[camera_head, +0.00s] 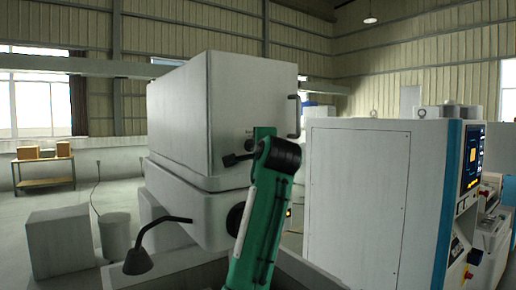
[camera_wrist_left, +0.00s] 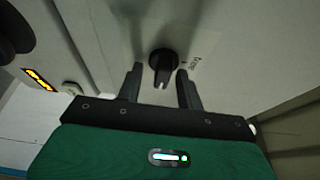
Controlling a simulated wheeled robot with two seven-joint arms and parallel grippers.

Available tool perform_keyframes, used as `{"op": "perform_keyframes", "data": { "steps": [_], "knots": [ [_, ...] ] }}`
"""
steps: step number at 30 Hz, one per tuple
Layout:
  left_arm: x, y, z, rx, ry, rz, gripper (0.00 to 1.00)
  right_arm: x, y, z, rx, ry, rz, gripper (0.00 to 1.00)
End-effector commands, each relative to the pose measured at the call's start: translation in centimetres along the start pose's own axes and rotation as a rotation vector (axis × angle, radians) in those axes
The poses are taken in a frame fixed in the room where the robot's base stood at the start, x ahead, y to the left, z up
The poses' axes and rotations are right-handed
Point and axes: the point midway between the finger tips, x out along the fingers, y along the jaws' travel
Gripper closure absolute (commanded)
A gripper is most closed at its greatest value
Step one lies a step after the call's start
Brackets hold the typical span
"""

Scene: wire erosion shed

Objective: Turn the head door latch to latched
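The latch knob (camera_wrist_left: 163,66) is black with a white line on its end, on a pale panel with small print beside it, in the left wrist view. My left gripper (camera_wrist_left: 160,70) is open, with one dark finger on each side of the knob and a visible gap to each; it does not appear to grip it. In the head view my green left arm rises in front of the large grey machine head (camera_head: 255,95), and its elbow-like dark joint hides much of the gripper and latch area. The door has a dark handle (camera_head: 293,117). My right gripper is not in view.
A dark gooseneck lamp (camera_head: 150,240) stands at the lower left. A white cabinet (camera_head: 355,200) with a control panel (camera_head: 473,160) stands at the right. A grey box (camera_head: 60,243) and a bin (camera_head: 115,236) are on the floor at left. A dark round part (camera_wrist_left: 15,30) lies beyond the left finger.

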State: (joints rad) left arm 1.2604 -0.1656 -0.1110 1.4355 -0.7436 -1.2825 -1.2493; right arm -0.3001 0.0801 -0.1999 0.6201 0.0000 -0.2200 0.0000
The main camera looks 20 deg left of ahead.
Motion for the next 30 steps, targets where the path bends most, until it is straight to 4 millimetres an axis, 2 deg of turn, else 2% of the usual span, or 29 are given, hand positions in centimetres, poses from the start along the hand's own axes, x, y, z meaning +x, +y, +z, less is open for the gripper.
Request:
{"op": "perform_keyframes", "data": {
  "steps": [5,8,21,25,30],
  "knots": [
    [-0.5,0.0,-0.1,-0.001,0.001,-0.002,0.63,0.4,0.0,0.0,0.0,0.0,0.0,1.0],
    [-1.5,0.2,-0.1,-0.001,0.002,-0.004,0.63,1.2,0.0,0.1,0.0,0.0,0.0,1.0],
    [-10.6,0.4,0.1,-0.004,0.002,-0.003,0.63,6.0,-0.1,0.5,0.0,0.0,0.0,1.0],
    [-12.5,0.3,0.1,-0.002,0.001,-0.002,0.63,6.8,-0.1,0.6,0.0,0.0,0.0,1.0],
    [-13.6,0.1,0.1,-0.001,0.0,0.0,0.63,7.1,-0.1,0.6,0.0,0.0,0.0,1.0]
  ]
}}
